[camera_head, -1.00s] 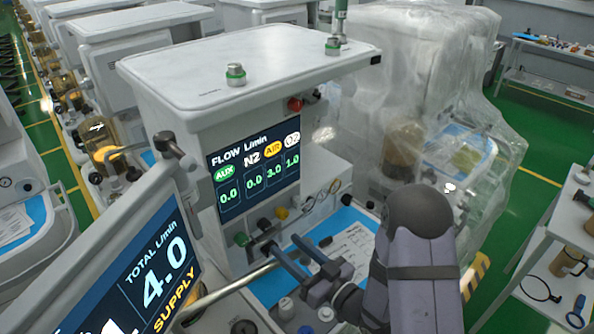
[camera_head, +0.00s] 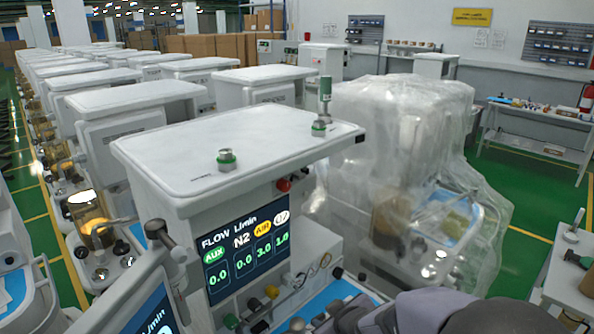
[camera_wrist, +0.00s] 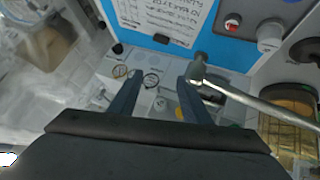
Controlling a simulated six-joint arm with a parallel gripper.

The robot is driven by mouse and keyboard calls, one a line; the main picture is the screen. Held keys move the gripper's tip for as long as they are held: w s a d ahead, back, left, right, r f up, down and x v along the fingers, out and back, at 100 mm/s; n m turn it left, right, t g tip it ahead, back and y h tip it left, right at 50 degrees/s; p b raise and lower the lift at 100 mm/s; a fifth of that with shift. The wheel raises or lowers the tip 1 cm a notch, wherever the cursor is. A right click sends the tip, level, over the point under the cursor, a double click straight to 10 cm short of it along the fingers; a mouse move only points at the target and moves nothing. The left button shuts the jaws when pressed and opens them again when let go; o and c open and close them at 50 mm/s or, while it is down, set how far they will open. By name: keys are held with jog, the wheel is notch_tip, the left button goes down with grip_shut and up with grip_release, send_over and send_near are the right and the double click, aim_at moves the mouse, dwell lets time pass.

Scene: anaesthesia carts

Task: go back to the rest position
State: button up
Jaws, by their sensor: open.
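My gripper (camera_wrist: 159,80) shows in the wrist view with its two dark fingers spread apart and nothing between them. Beyond the fingers are the cart's front fittings and a blue mat (camera_wrist: 225,50) with a printed sheet (camera_wrist: 165,18). In the head view my arm runs along the bottom edge, right of centre, and I cannot make out the fingertips there. The anaesthesia cart (camera_head: 235,140) stands in the middle, its flow screen (camera_head: 248,247) reading 0.0, 0.0, 3.0 and 1.0.
A metal rod (camera_wrist: 260,103) passes close to the right finger in the wrist view. A plastic-covered cart (camera_head: 400,150) stands right of the middle cart. A tilted display (camera_head: 150,310) is at lower left. Green floor (camera_head: 510,190) is open at right.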

jog(key=s+d+f+m+g, duration=0.1)
jog(key=s+d+m+g, duration=0.1)
jog(key=s, duration=0.5)
jog(key=s+d+f+m+g+h+b, duration=0.1)
jog(key=s+d+f+m+g, duration=0.1)
jog(key=s, duration=0.5)
jog(key=s+d+f+m+g+h+b, duration=0.1)
jog(key=s+d+f+m+g, duration=0.1)
jog(key=s, duration=0.6)
jog(key=d+m+g, duration=0.1)
jog(key=g, duration=0.1)
jog(key=shift+f+m+g, duration=0.15)
jog(key=shift+m+g, duration=0.15)
